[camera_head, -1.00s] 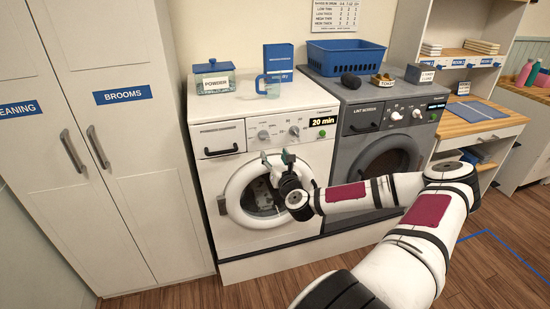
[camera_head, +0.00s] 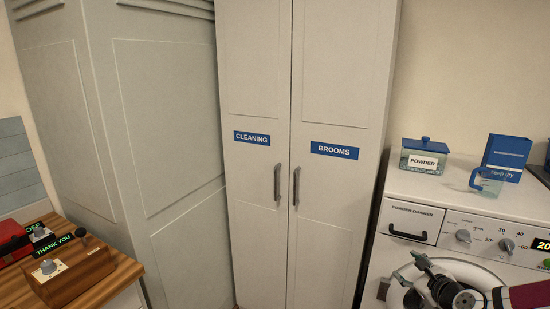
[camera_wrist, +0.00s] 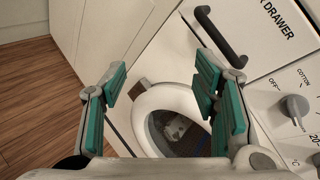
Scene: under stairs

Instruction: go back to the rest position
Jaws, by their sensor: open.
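My gripper is open, with two teal-padded fingers spread apart in the wrist view (camera_wrist: 160,92). Nothing is between its fingers. It is in front of the white washing machine (camera_head: 445,205), whose round door (camera_wrist: 168,95) shows beyond the fingers, with something pale visible in the drum. In the head view my gripper (camera_head: 425,270) is at the lower right, in front of the machine's door, and most of my arm is out of the picture. Whether the fingers touch the door I cannot tell.
A tall white cabinet (camera_head: 260,215) labelled CLEANING and BROOMS stands left of the machine. A POWDER box (camera_head: 422,160), a blue carton (camera_head: 505,155) and a clear cup (camera_head: 487,181) stand on the machine. A wooden counter (camera_head: 125,272) is at the lower left. The drawer handle (camera_wrist: 215,40) is near my fingers.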

